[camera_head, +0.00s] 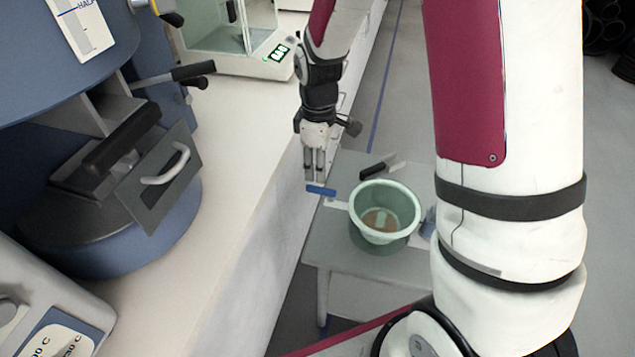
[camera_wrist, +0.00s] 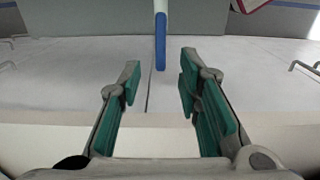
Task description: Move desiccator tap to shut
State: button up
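The desiccator (camera_head: 385,208) looks like a pale green bowl on a low grey table, with something brownish visible inside. Its tap is a blue bar (camera_head: 321,190) at the end of a pale stem on the bowl's left side. In the wrist view the blue tap (camera_wrist: 160,45) lies lengthwise ahead of my fingertips, in line with the gap between them. My gripper (camera_head: 315,180) points down just above the tap in the head view. In the wrist view my gripper (camera_wrist: 158,85) is open, its green pads apart with nothing between them. Contact with the tap cannot be told.
The low table (camera_head: 335,262) stands beside the white bench (camera_head: 235,170). A black-handled tool (camera_head: 374,171) lies behind the bowl. A blue instrument (camera_head: 60,240) and a glass-cased balance (camera_head: 235,60) stand on the bench. Bare floor shows beyond the table.

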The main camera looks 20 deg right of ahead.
aim_at(318, 188)
notch_tip(318, 188, down, 7)
jog(key=shift+r, duration=0.2)
grip_shut()
